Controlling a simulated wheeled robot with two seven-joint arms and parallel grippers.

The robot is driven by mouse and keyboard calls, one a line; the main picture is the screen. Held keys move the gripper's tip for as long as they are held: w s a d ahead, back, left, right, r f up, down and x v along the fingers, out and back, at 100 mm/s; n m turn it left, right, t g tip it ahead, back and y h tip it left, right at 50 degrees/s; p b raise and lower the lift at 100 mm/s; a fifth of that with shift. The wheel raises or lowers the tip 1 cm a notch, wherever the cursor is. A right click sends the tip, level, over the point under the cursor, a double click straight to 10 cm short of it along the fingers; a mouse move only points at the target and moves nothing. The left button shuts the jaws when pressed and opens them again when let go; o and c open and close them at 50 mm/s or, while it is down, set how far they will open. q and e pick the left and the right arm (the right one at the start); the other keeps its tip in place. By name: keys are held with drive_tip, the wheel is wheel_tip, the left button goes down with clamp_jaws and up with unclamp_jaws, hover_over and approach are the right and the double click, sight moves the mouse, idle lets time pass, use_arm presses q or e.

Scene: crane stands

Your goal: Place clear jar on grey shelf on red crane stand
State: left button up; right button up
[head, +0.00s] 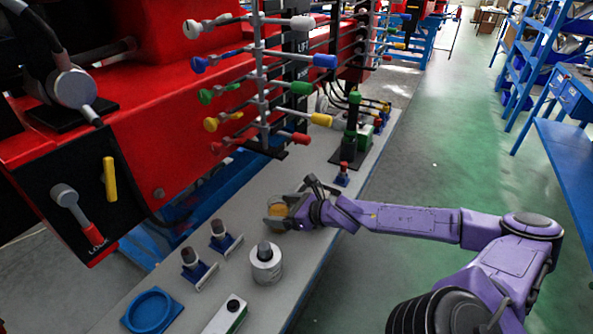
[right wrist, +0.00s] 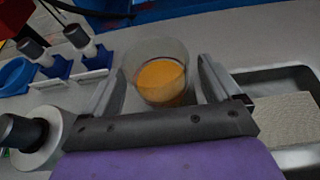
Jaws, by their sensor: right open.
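The clear jar (right wrist: 158,78), with orange contents, stands upright on the grey shelf (head: 206,294). It also shows in the head view (head: 278,210), partly hidden by my right gripper (head: 284,214). In the right wrist view my right gripper (right wrist: 160,88) is open, with one finger on each side of the jar. I cannot tell whether either finger touches the glass. The grey shelf runs along the side of the red crane stand (head: 135,75). My left gripper is not in view.
A white cylinder with a dark knob (head: 266,262), two dark-capped blue holders (head: 222,236) and a blue round dish (head: 152,311) are left of the gripper. Coloured levers (head: 262,82) stand above the shelf. A metal tray (right wrist: 275,78) lies right of the jar.

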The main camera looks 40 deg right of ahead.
use_arm(q)
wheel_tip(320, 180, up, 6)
drive_tip(key=p, duration=0.4)
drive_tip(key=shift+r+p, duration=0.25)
drive_tip(key=shift+p, duration=0.15)
use_arm(e)
drive_tip(key=v, duration=0.9)
drive_tip(key=shift+s+r, duration=0.15)
drive_tip(key=shift+s, duration=0.2)
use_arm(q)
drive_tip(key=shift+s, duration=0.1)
use_arm(e)
drive_tip(key=shift+d, duration=0.1)
